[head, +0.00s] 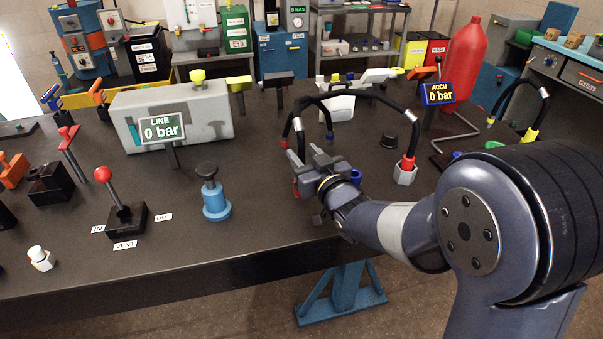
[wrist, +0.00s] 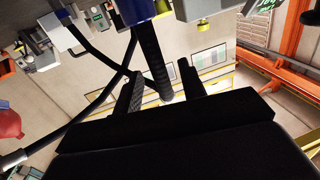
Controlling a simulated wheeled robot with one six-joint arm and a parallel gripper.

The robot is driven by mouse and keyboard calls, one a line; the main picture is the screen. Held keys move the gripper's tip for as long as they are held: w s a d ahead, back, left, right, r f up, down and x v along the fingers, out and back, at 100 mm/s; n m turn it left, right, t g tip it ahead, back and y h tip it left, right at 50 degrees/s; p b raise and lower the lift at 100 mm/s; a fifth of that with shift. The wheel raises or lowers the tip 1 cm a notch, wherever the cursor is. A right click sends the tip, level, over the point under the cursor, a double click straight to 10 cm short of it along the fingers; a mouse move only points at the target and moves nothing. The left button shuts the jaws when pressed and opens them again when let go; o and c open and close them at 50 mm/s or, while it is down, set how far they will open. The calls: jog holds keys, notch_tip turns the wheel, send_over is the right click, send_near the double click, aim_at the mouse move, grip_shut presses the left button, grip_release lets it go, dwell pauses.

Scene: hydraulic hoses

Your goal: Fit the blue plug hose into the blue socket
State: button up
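My gripper (head: 306,158) is at the middle of the bench, low over the top and near a black hose (head: 352,93). That hose arches to a red end on a pale hex fitting (head: 405,174). In the wrist view my two fingers (wrist: 162,78) stand apart. A dark ribbed cylinder (wrist: 153,55) shows between them, with a gap on its right side. A small blue hose end (head: 329,135) shows behind my gripper. A blue cylindrical part (head: 356,176), possibly the blue socket, is just right of my fingers. A red part (head: 296,190) is partly hidden below the gripper.
A grey LINE block (head: 185,112) and a blue-based black knob (head: 214,198) stand to the left. A red-ball lever (head: 115,200) is further left. The ACCU display (head: 438,94) and red cylinder (head: 463,65) stand to the right.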

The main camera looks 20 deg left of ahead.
jog(key=shift+x, duration=1.1)
grip_shut()
